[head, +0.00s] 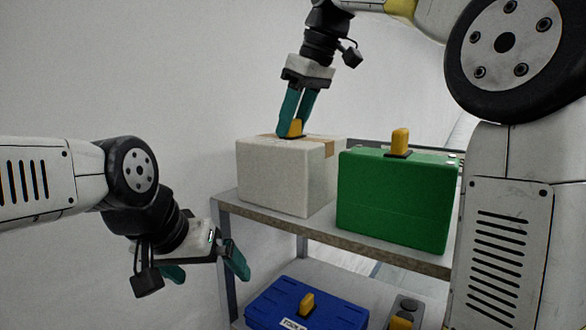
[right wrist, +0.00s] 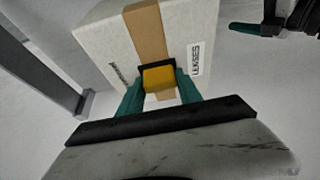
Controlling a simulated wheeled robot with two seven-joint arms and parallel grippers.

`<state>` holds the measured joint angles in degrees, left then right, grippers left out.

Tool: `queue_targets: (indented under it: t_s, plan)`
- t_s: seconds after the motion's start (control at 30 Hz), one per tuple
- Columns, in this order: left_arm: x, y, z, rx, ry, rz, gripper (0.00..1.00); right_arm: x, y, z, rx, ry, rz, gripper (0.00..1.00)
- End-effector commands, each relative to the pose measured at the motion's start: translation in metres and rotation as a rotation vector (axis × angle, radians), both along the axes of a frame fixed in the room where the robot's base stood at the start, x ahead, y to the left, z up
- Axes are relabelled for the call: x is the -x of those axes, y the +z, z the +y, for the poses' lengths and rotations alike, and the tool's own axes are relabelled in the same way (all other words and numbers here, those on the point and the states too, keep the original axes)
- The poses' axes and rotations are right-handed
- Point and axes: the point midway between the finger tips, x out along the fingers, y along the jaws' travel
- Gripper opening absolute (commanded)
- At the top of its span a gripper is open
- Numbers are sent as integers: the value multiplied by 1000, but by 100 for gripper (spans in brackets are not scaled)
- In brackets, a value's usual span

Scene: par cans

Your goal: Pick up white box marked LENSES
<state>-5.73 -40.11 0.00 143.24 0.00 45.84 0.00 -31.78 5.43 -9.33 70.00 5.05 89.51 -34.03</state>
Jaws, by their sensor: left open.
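The white box (head: 272,175) stands on the top shelf, at its left end. In the right wrist view the box (right wrist: 105,40) shows a brown tape strip and a label reading LENSES (right wrist: 195,60). A yellow handle (head: 296,127) on a dark base sits on its top. My right gripper (head: 293,122) points down at the handle, its teal fingers on both sides of it; the yellow handle (right wrist: 158,78) lies between them in the right wrist view. My left gripper (head: 205,272) is open and empty, left of and below the shelf top.
A green case (head: 395,200) with a yellow handle stands right of the box on the shelf (head: 330,237). A blue case (head: 300,312) and a grey item with a yellow handle (head: 402,324) sit on the lower level. A shelf post (head: 224,265) stands near my left gripper.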

Motion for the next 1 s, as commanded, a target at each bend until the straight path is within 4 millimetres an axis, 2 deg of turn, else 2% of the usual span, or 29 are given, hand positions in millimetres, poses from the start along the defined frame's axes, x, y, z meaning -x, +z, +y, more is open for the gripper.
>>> queue_targets:
  t_s: [0.03, 0.1, 0.13, 0.67, 0.87, 1.0]
  plan:
    - [0, 0, 0, 0, 0, 0, 100, 0, 0, 0, 0, 0, 0, 16]
    - [0, 0, 0, 0, 0, 0, 100, 0, 0, 0, 0, 0, 0, 2]
    - [0, 0, 0, 0, 0, 0, 100, 0, 0, 0, 0, 0, 0, 0]
    - [0, 0, 0, 0, 0, 0, 100, 0, 6, 0, -1, -1, -3, 0]
    - [0, 0, 0, 0, 0, 0, 100, -1, 24, 0, -2, -1, -5, 0]
    - [0, 0, 0, 0, 0, 0, 100, -2, 45, 0, -2, 0, -5, 0]
